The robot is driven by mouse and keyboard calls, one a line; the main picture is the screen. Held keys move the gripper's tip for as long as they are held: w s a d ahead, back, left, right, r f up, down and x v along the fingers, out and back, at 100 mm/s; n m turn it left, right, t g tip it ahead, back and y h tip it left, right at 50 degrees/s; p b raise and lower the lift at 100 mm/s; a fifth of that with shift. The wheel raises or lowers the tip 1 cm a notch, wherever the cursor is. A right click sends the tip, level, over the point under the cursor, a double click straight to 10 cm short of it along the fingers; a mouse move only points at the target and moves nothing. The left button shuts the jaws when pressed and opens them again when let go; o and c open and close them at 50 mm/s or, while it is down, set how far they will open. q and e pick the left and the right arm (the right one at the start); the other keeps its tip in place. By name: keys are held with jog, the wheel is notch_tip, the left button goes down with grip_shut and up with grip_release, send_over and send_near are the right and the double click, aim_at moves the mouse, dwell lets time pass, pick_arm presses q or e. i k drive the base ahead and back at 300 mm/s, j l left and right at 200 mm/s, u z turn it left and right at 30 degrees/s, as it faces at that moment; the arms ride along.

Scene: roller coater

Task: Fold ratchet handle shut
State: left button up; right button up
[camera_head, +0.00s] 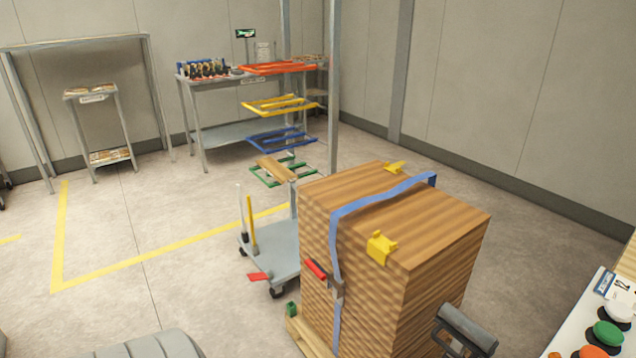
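A tall stack of brown wooden boards (386,240) stands at the centre right with a blue strap (385,197) over its top and down its left face. The ratchet (337,290) sits on the strap on that face. Its red handle (316,270) sticks out up and to the left, angled away from the ratchet. A dark grey part, seemingly of my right gripper (465,328), shows at the lower right near the stack's right face, well apart from the handle. My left gripper is not in view.
A grey cart (272,250) stands left of the stack. A panel with coloured buttons (608,333) is at the lower right. Floor to the left is mostly clear.

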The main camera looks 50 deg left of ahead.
aim_at(317, 268)
jog(key=u, duration=1.7)
